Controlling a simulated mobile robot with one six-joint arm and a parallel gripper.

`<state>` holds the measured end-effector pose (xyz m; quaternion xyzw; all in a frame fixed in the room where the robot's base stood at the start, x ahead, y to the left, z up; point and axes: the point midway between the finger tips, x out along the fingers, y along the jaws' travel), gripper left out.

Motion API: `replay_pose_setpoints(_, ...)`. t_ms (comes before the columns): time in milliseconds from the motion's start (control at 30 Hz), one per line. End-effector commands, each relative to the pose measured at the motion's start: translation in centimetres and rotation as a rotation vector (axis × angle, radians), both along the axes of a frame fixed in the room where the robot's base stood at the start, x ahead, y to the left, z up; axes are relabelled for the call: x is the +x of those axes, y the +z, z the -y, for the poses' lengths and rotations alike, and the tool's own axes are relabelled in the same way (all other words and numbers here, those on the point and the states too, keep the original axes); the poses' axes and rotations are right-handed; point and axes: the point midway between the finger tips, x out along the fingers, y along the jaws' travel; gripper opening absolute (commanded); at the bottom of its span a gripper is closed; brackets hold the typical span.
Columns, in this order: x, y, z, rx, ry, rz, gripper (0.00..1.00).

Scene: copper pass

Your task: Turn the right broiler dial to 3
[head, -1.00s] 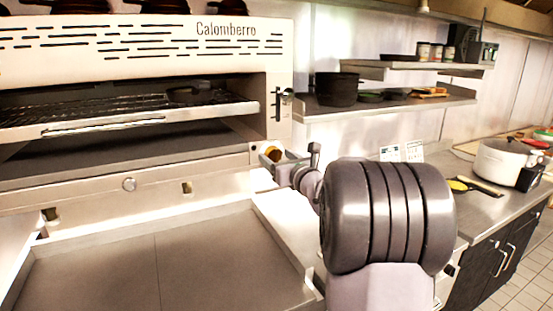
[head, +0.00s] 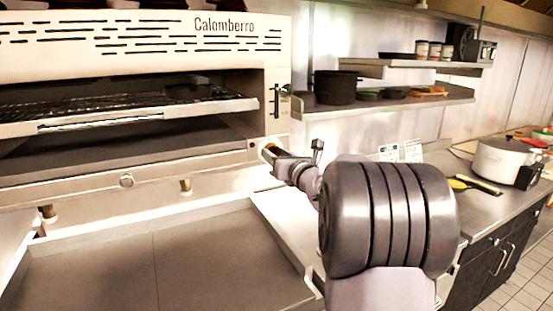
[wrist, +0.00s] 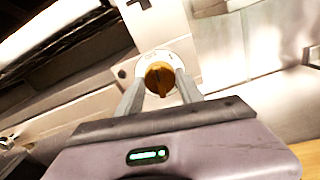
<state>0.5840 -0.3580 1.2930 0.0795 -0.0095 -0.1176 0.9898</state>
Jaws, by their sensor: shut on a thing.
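The right broiler dial (wrist: 159,78) is an orange-brown knob on a white marked ring, on the front of the broiler (head: 200,172). Its ridge looks roughly upright in the wrist view, and the ring's marks are too small to read surely. My gripper (wrist: 158,91) is shut on the dial, one grey finger at each side.
A wide metal tray (head: 100,265) lies below the broiler. A shelf (head: 400,104) with a black pot (head: 336,87) is at right. A white pot (head: 497,158) stands on the right counter.

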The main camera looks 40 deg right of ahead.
Motion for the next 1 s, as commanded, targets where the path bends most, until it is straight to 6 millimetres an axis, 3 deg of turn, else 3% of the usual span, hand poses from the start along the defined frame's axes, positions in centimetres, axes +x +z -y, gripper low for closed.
replay_pose_setpoints(1000,0.0,-0.06,-0.01,0.926,-0.001,0.221,0.03)
